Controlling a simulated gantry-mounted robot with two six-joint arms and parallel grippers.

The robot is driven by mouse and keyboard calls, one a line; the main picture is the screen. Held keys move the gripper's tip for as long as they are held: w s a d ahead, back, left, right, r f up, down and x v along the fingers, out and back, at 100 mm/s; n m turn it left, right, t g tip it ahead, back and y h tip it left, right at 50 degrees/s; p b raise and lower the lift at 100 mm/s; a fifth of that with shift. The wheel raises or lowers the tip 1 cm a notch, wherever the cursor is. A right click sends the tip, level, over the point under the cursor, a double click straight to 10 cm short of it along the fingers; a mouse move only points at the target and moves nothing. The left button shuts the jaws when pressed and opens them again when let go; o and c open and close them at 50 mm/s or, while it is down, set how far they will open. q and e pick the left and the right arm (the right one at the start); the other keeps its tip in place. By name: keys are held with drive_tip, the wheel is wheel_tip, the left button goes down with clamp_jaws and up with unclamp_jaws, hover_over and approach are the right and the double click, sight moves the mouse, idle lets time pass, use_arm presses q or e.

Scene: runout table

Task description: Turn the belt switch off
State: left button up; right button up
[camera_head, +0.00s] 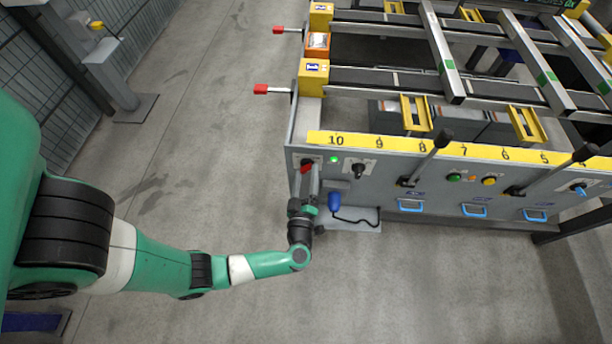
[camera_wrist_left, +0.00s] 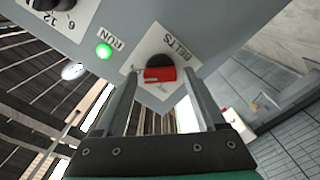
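The belt switch (camera_wrist_left: 160,73) is a red and black rotary knob on a white plate marked BELTS, on the grey panel. In the head view its red part (camera_head: 306,168) shows at the panel's left end. My left gripper (camera_wrist_left: 160,78) points at the knob, with one finger on each side. Gaps show between the fingers and the knob, so the gripper is open and not closed on it. In the head view my left gripper (camera_head: 309,179) is in front of the panel, partly covering the switch plate. My right gripper is out of view.
A lit green RUN light (camera_wrist_left: 103,51) sits beside the switch plate. A black selector knob (camera_head: 359,170) and a lever (camera_head: 425,160) are farther right on the panel. A blue object (camera_head: 334,201) with a black cord is close to my left gripper.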

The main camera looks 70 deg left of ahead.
use_arm(q)
clamp_jaws()
drive_tip(key=shift+n, duration=0.3)
drive_tip(key=n, duration=0.8)
drive_tip(key=shift+b, duration=0.4)
drive_tip(key=n+b, duration=0.1)
drive_tip(key=n, duration=0.3)
drive_tip(key=shift+f, duration=0.1)
drive_tip(key=n+b, duration=0.2)
drive_tip(key=n, duration=0.3)
drive_tip(key=shift+n, duration=0.3)
